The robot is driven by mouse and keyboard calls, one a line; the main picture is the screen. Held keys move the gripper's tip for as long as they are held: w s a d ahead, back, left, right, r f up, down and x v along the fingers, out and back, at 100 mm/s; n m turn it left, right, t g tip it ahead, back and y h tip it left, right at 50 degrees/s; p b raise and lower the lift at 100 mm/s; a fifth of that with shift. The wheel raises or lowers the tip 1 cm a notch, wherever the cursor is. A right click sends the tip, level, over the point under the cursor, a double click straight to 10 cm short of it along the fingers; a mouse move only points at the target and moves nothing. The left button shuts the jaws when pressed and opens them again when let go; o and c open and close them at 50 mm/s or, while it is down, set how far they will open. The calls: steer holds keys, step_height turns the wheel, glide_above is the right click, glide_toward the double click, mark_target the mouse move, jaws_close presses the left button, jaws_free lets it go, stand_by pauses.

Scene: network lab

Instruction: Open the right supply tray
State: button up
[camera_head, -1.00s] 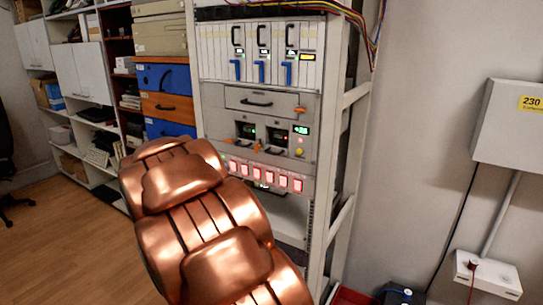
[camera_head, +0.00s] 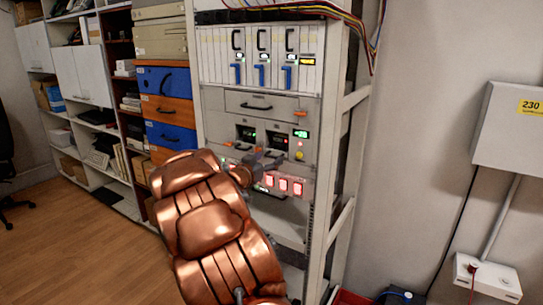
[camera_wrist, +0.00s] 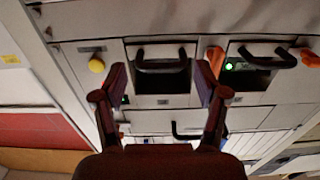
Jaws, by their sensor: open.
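The right supply tray (camera_head: 278,140) is in the rack's middle panel, beside the left tray (camera_head: 246,133). In the wrist view, which looks inverted, the right supply tray (camera_wrist: 162,101) has a black bar handle (camera_wrist: 161,66) across a dark recess. It appears closed, roughly flush with the panel. My gripper (camera_wrist: 162,82) is open and empty, its two dark fingers either side of the handle in the picture; I cannot tell the remaining distance. In the head view my gripper (camera_head: 262,162) is just below the trays, partly hidden by my arm.
A yellow knob (camera_wrist: 96,65) sits beside the right tray, with an orange lever (camera_wrist: 215,60) on its other side. The left tray's handle (camera_wrist: 268,54) is close by. Red-lit switches (camera_head: 283,184) lie below, and a wide drawer (camera_head: 262,105) above.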

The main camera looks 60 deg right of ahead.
steer(key=shift+d, duration=1.3)
steer(key=c, duration=1.4)
